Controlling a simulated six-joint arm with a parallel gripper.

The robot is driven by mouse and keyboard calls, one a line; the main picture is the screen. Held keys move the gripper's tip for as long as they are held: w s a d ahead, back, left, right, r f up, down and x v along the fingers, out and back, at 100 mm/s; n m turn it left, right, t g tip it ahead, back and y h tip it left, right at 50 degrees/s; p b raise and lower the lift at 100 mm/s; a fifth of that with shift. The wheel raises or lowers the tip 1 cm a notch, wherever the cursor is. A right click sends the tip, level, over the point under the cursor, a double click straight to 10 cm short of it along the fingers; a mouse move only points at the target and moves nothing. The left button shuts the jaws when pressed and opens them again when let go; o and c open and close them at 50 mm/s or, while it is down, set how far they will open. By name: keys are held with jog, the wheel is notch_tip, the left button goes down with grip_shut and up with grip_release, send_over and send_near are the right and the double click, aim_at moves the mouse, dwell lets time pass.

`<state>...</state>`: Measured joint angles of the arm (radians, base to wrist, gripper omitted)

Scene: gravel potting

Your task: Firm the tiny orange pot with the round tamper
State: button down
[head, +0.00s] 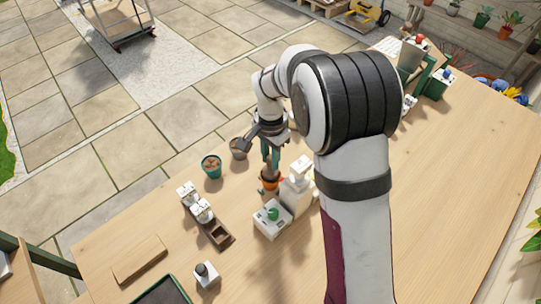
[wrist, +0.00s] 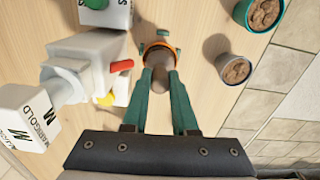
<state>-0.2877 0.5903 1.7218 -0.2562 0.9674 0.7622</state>
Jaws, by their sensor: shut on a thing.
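The tiny orange pot (head: 270,183) stands on the wooden bench, left of a white upright unit. In the wrist view its orange rim (wrist: 177,50) shows just beyond the fingertips. My gripper (head: 270,158) has green fingers, which also show in the wrist view (wrist: 160,74). They are shut on the brownish round tamper (wrist: 160,82). The tamper (head: 270,171) points down over the pot, with its lower end at the pot's mouth. The tamper covers most of the pot's inside, so I cannot tell whether it touches the soil.
A green pot (head: 211,167) and a grey pot (head: 238,149), both filled, stand to the left. The white unit (head: 298,186) and a white box with a green knob (head: 271,217) stand close by. A dark tray (head: 220,237) holds white-labelled items. The front bench has clear room.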

jog(key=shift+f, duration=0.5)
dwell(0.8)
jog(key=shift+r, duration=1.55)
